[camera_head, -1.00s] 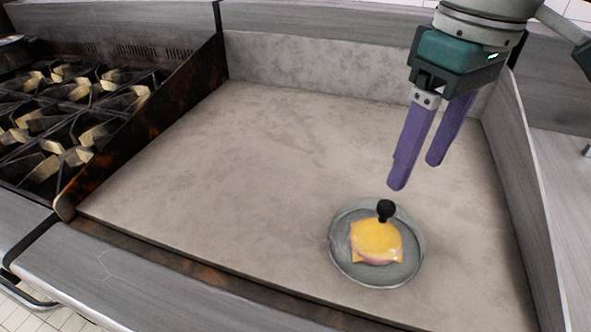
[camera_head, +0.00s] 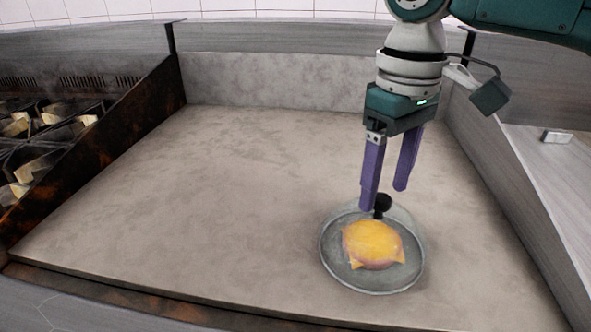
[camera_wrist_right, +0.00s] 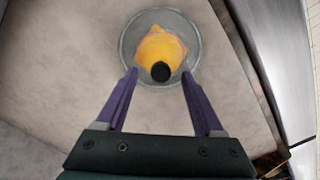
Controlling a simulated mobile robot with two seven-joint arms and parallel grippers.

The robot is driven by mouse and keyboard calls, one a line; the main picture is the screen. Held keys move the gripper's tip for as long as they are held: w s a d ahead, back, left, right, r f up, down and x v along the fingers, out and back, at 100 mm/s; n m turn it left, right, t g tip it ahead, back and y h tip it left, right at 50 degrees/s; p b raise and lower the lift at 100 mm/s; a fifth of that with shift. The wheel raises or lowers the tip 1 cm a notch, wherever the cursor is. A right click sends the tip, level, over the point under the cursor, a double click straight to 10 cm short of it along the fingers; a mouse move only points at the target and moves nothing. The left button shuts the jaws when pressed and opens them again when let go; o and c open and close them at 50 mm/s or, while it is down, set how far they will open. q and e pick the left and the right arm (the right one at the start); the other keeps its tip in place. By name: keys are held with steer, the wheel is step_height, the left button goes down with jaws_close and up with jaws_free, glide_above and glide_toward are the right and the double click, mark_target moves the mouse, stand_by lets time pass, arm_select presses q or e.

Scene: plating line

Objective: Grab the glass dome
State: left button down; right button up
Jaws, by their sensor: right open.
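The glass dome (camera_head: 408,226) is clear with a black knob on top and stands on the griddle surface, with yellow, cheese-topped food (camera_head: 374,243) under it. In the right wrist view the dome (camera_wrist_right: 190,32) shows as a round rim, with the black knob (camera_wrist_right: 160,72) near its lower middle. My right gripper (camera_head: 385,199) is open and empty, pointing down close to the knob. In the right wrist view the purple fingertips (camera_wrist_right: 159,74) lie on either side of the knob, apart from it. My left gripper is not in view.
The flat griddle (camera_head: 230,190) is otherwise clear, with raised walls at the back and sides. A stove with black grates (camera_head: 40,130) stands at the left. A steel counter (camera_head: 560,170) lies at the right.

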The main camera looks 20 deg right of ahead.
steer(key=shift+f, duration=0.7)
jaws_close()
stand_by(0.9)
